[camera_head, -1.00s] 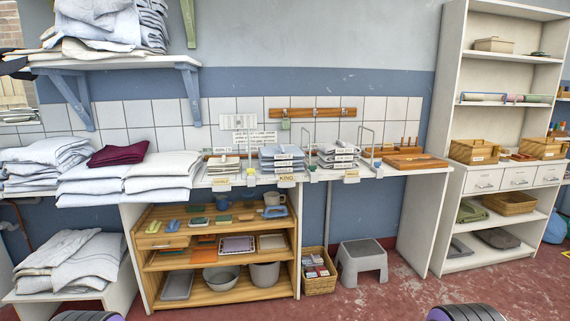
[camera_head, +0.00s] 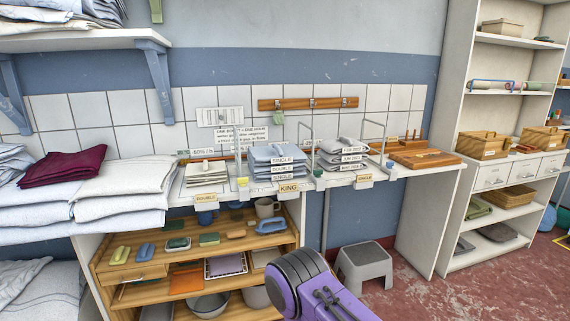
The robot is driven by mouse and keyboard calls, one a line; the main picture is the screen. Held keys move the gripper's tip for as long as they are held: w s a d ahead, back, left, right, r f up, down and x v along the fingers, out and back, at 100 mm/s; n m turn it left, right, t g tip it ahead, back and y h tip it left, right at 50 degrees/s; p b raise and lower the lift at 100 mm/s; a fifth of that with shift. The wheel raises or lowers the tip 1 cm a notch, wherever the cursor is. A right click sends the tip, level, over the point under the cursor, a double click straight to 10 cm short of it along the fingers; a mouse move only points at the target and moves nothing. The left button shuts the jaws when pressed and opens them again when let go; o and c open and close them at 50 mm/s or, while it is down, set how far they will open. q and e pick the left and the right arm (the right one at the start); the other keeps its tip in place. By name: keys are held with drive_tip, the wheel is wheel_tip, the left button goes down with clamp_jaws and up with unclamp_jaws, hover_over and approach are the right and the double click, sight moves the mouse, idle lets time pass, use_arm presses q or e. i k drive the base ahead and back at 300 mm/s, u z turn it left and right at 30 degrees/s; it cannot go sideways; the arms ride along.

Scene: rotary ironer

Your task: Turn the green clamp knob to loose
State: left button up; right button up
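A small green part (camera_head: 318,174), which may be the clamp knob, sits at the front edge of the white counter (camera_head: 420,175), at the foot of a wire divider (camera_head: 305,150). It is too small to tell how it is turned. A small yellow part (camera_head: 242,182) sits at the foot of another divider to its left. Neither gripper shows. A purple and dark link of my own arm shows at the bottom centre, well in front of the counter.
Folded grey linen stacks (camera_head: 275,155) stand between the dividers with paper labels. A wooden shelf unit (camera_head: 115,290) with brushes and bowls stands below. A grey step stool (camera_head: 365,265) is on the red floor (camera_head: 430,270), with free floor to its right.

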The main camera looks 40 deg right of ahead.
sight(317, 172)
drive_tip(key=z, duration=0.1)
drive_tip(key=i, duration=0.9)
drive_tip(key=z, duration=1.1)
drive_tip(key=i, duration=0.75)
drive_tip(key=z, duration=0.7)
